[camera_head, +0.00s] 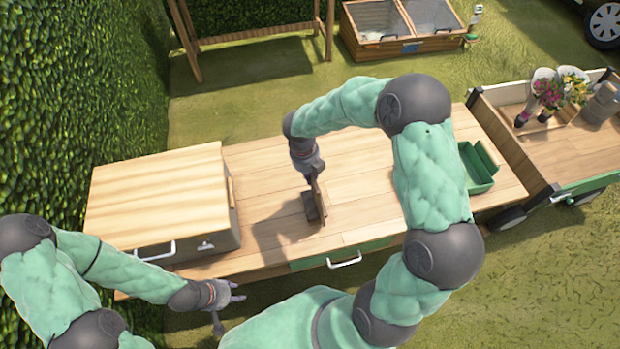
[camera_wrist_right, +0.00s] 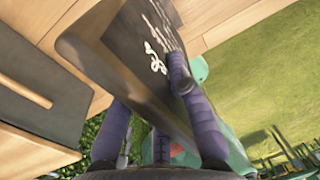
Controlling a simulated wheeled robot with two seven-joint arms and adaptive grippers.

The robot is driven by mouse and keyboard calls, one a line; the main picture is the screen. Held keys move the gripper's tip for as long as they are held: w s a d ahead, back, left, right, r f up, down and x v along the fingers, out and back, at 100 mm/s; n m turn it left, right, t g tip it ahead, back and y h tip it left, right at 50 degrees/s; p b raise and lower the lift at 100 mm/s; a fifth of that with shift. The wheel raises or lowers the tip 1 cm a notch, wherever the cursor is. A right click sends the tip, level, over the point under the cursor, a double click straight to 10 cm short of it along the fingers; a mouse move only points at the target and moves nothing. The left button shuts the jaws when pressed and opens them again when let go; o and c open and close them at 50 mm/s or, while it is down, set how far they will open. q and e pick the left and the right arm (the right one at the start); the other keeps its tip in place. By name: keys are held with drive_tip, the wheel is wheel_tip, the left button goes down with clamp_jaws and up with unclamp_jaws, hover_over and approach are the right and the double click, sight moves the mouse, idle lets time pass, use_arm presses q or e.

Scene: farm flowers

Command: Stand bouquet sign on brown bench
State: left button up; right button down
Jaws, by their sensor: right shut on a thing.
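The bouquet sign (camera_head: 316,204) is a small dark board with a brown edge, over the middle of the brown bench (camera_head: 270,158). I cannot tell whether its lower edge touches the planks. In the right wrist view the sign (camera_wrist_right: 125,75) is tilted and close, with white writing on its dark face. My right gripper (camera_head: 314,178) is shut on the sign, at its upper part in the head view; its purple fingers (camera_wrist_right: 160,125) also show in the wrist view. My left gripper (camera_head: 229,307) is open and empty in front of the bench's near edge.
A green tray (camera_head: 480,168) is at the right end. A drawer handle (camera_head: 344,260) juts from the near edge. A cart (camera_head: 545,145) with flowers (camera_head: 548,92) stands at right.

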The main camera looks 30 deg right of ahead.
drive_tip(key=shift+f, duration=0.8)
drive_tip(key=shift+r, duration=0.1)
drive_tip(key=c, duration=1.2)
unclamp_jaws()
drive_tip(key=shift+o, duration=0.2)
wheel_tip(320, 180, up, 12)
drive_tip(key=a+p, duration=0.1)
drive_tip(key=p, duration=0.2)
drive_tip(key=shift+w+a, duration=0.15)
drive_tip(key=shift+a, duration=0.05)
